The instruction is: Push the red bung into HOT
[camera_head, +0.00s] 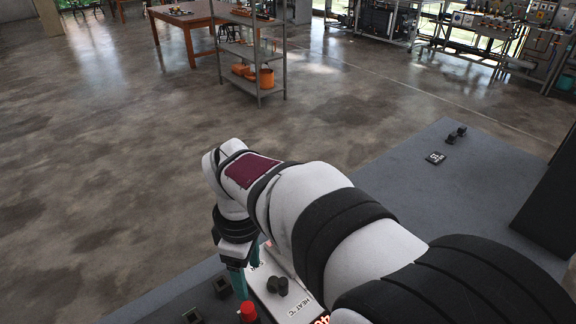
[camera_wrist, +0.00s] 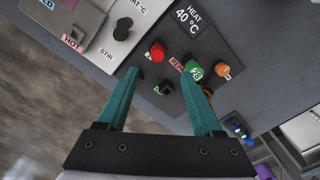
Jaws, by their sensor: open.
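The red bung (camera_wrist: 157,52) stands on the dark panel in the wrist view, just beyond and between my two teal fingertips. My gripper (camera_wrist: 163,70) is open, and I see nothing held in it. The right fingertip overlaps the green bung (camera_wrist: 194,70) in the picture; I cannot tell if they touch. In the head view a red bung top (camera_head: 248,311) shows just below my gripper (camera_head: 247,281). HOT cannot be made out there.
An orange bung (camera_wrist: 222,70) stands right of the green one. A dark square socket (camera_wrist: 165,88) lies between my fingers. Small dark items (camera_head: 435,158) lie on the grey bench, otherwise largely clear there.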

